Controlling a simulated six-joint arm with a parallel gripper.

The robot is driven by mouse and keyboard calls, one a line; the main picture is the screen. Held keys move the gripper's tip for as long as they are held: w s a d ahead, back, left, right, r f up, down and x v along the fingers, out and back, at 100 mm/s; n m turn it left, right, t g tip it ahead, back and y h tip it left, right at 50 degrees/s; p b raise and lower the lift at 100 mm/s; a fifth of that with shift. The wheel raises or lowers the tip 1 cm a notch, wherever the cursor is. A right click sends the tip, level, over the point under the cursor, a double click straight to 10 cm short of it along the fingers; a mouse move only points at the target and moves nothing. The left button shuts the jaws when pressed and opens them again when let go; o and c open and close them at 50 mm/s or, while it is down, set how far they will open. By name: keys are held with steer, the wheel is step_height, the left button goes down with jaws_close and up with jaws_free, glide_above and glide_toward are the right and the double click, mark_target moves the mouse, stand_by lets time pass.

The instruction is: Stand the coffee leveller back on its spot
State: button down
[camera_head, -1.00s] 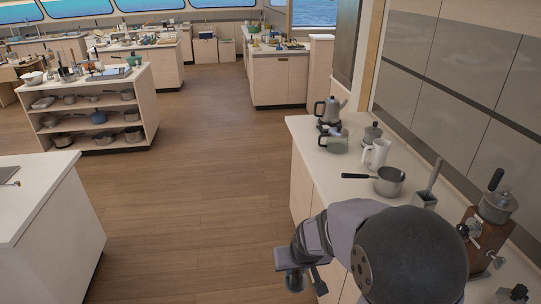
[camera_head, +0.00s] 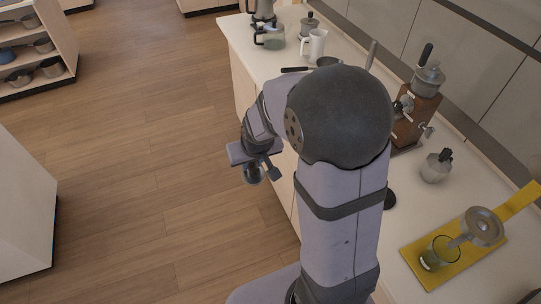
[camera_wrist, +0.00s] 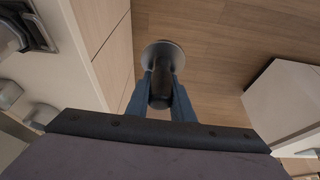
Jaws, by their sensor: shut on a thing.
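My gripper (camera_wrist: 161,100) is shut on the coffee leveller (camera_wrist: 163,52), a grey round disc on a dark thick handle. The handle sits between the two fingers and the disc is at the far end in the wrist view. In the head view, my gripper (camera_head: 254,165) hangs over the floor, just left of the counter's front edge; the leveller there is small and partly hidden. A dark round patch (camera_head: 390,199) lies on the counter right beside my arm, partly hidden by it; I cannot tell whether it is the leveller's spot.
Open wooden floor (camera_head: 150,190) lies to the left.

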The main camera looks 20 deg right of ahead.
steer(key=s+d+f+m+h, duration=0.1)
steer(key=s+d+f+m, duration=0.15)
steer(key=d, duration=0.95)
steer(key=s+d+f+m+h, duration=0.15)
steer(key=s+d+m, duration=0.25)
steer(key=d, duration=0.7)
steer(key=s+d+r+m+g, duration=0.3)
steer(key=s+d+m+g, duration=0.4)
steer(key=s+d+m, duration=0.5)
steer(key=shift+s+d+m+h+b, duration=0.4)
steer(key=shift+d+m, duration=1.05)
steer(key=shift+m, duration=1.9)
steer(key=shift+w, duration=0.1)
steer(key=shift+f+b, duration=0.2)
steer(key=shift+b, duration=0.25)
step_height(320, 180, down, 6)
steer(key=b, duration=0.5)
steer(key=shift+r+b, duration=0.2)
steer(key=shift+b, duration=0.1)
steer(key=shift+f+b, duration=1)
steer(key=shift+b, duration=0.3)
